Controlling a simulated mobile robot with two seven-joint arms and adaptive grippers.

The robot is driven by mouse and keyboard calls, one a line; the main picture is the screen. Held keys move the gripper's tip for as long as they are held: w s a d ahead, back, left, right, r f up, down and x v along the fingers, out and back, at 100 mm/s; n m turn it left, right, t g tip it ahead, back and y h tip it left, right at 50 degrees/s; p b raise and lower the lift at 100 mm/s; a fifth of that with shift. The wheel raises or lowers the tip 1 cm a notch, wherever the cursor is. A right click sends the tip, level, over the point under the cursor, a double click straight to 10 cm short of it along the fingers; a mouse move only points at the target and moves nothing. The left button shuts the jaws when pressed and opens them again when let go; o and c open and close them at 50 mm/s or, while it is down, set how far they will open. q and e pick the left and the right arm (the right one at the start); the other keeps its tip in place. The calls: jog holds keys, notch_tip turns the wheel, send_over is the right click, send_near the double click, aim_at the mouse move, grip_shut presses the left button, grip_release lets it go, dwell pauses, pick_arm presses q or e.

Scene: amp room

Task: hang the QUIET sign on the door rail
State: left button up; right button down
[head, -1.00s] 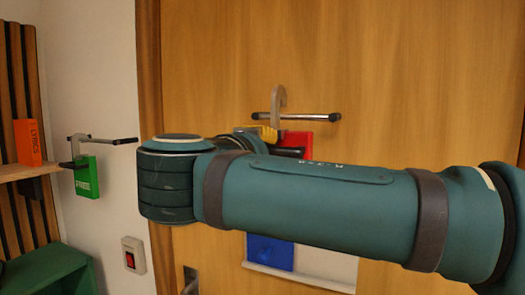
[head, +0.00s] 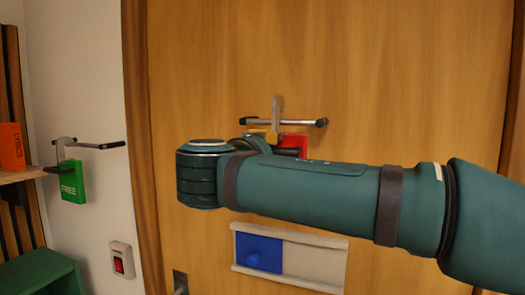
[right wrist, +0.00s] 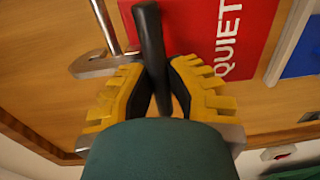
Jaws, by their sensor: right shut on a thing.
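The red QUIET sign (right wrist: 215,35) is in front of the wooden door. In the head view only part of its red plate (head: 294,142) shows above my right arm. Its grey hook (head: 277,108) stands up across the door rail (head: 300,122), a short bar with black ends. I cannot tell whether the hook rests on the rail or is in front of it. My right gripper (right wrist: 165,85), with yellow fingers, is shut on the sign's black handle (right wrist: 150,40); it is partly hidden behind my arm in the head view (head: 262,137). My left gripper is out of view.
A green FREE sign (head: 72,181) hangs on a wall bracket at the left, near an orange LYRICS box (head: 11,147) on a shelf. A red switch (head: 119,264) is on the wall. A blue and white sliding panel (head: 310,262) is on the door below my arm.

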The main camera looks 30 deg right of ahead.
jog(key=shift+w+d+f+b, duration=0.15)
jog(key=shift+d+f+b, duration=0.05)
jog(key=shift+f+b, duration=0.25)
jog(key=shift+w+d+f+b, duration=0.2)
jog(key=shift+f+b, duration=0.15)
jog(key=shift+f, duration=0.15)
jog(key=shift+w+d+f+b, duration=0.15)
jog(key=shift+f+b, duration=0.25)
jog(key=shift+f, duration=0.05)
jog(key=c, duration=0.9)
grip_release()
jog(key=shift+c, duration=0.2)
